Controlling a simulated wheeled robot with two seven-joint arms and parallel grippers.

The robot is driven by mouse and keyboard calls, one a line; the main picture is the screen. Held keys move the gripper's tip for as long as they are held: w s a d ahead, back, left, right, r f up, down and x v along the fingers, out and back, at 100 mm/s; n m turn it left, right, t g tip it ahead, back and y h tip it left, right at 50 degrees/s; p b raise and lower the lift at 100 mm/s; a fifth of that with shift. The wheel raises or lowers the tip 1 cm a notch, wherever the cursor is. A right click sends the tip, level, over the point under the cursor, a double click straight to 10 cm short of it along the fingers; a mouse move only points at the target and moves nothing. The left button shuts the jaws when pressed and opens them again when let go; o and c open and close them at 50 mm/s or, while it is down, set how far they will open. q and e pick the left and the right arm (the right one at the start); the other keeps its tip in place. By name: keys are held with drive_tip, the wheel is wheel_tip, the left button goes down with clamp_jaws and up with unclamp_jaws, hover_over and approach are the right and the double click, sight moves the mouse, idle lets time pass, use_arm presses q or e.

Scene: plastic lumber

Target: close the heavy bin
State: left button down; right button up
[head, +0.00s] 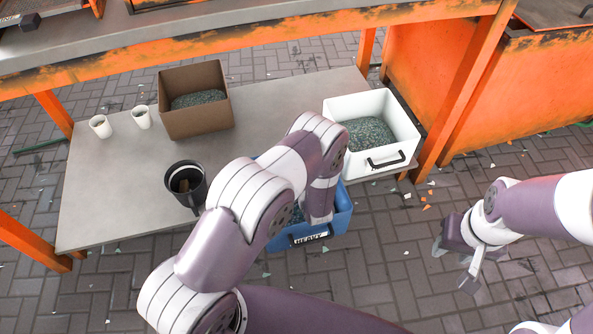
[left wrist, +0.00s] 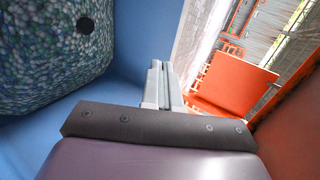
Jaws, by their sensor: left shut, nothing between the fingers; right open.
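The heavy bin is a blue open-topped bin (head: 342,220) with a dark handle and a label reading HEAVY on its front. It sticks out past the front edge of the grey shelf, at centre right. Grey-green granules lie in it. My left arm reaches across and covers much of it in the head view. In the left wrist view, the bin's blue wall (left wrist: 140,25) and granules are close beside my left gripper (left wrist: 158,70), which is shut and empty. I cannot tell whether its fingers touch the bin. My right gripper (head: 456,262) is open and empty over the floor, right of the bin.
The grey shelf (head: 270,110) holds a white bin (head: 375,105), a brown box (head: 218,125), a dark mug (head: 200,190) and two white cups (head: 142,117). Orange posts and a beam (head: 300,22) frame it. Open paved floor (head: 370,265) lies in front.

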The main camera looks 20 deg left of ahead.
use_arm(q)
drive_tip(key=r+b+x, duration=0.1)
drive_tip(key=b+x, duration=0.3)
drive_tip(key=x, duration=0.6)
drive_tip(key=shift+w+a+r+b, duration=0.3)
drive_tip(key=shift+w+b, duration=0.1)
drive_tip(key=shift+w, duration=0.1)
use_arm(e)
drive_tip(key=shift+f, duration=2.9)
use_arm(q)
drive_tip(key=shift+f, duration=0.1)
